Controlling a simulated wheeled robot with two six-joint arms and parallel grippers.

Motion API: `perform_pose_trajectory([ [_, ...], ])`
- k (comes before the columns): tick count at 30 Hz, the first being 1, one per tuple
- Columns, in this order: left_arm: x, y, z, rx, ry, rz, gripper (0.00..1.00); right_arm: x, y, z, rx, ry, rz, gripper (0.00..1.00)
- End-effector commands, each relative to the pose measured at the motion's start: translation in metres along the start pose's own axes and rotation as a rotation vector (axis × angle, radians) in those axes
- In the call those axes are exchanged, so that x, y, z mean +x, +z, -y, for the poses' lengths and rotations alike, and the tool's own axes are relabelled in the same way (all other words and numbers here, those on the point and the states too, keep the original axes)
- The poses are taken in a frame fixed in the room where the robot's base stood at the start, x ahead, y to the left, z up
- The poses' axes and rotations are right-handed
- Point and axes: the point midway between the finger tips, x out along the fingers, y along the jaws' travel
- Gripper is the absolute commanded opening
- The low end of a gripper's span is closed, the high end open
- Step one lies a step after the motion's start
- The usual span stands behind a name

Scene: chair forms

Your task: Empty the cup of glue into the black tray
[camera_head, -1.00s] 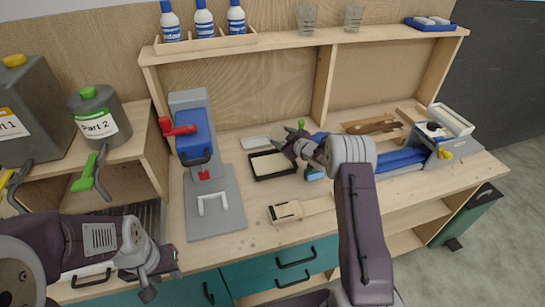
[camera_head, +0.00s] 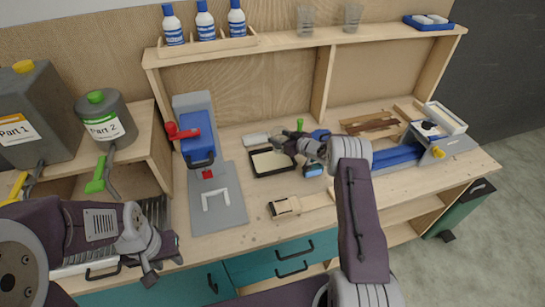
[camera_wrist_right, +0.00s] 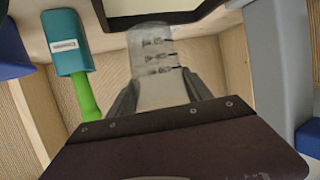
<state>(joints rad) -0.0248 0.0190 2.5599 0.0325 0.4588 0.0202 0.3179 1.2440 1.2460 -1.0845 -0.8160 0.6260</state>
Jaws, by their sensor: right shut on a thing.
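My right gripper (camera_head: 283,142) is shut on a clear cup (camera_wrist_right: 158,58), shown between its fingers in the right wrist view. Something pale shows inside the cup; how much glue it holds I cannot tell. In the head view the cup is not clear to see. The black tray (camera_head: 274,174) lies flat on the bench with a cream-coloured inside, just left of and below the right gripper. Its dark rim also shows at the top of the right wrist view (camera_wrist_right: 165,18), beyond the cup. My left gripper (camera_head: 163,268) is empty at the lower left, its fingers apart.
A teal-headed brush-like tool (camera_wrist_right: 68,45) with a green handle lies beside the gripper. A grey press (camera_head: 200,150) stands left of the tray. A small wooden block (camera_head: 286,206) lies in front. Two clear cups (camera_head: 305,20) stand on the shelf.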

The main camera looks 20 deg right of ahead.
Motion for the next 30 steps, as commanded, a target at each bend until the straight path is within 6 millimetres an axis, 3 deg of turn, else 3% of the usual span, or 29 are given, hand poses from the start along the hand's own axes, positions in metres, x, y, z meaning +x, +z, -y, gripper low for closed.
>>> perform_pose_trajectory([
  [10,-0.001,0.000,0.000,0.000,0.000,0.000,0.36,-0.001,-0.003,0.000,-0.001,0.000,0.000,0.36],
  [22,-0.036,-0.004,-0.001,0.000,0.000,0.000,0.36,-0.017,-0.048,0.001,-0.002,0.000,0.000,0.36],
  [30,-0.035,-0.004,-0.001,0.000,0.000,0.000,0.36,-0.017,-0.047,0.001,-0.002,0.000,0.001,0.36],
])
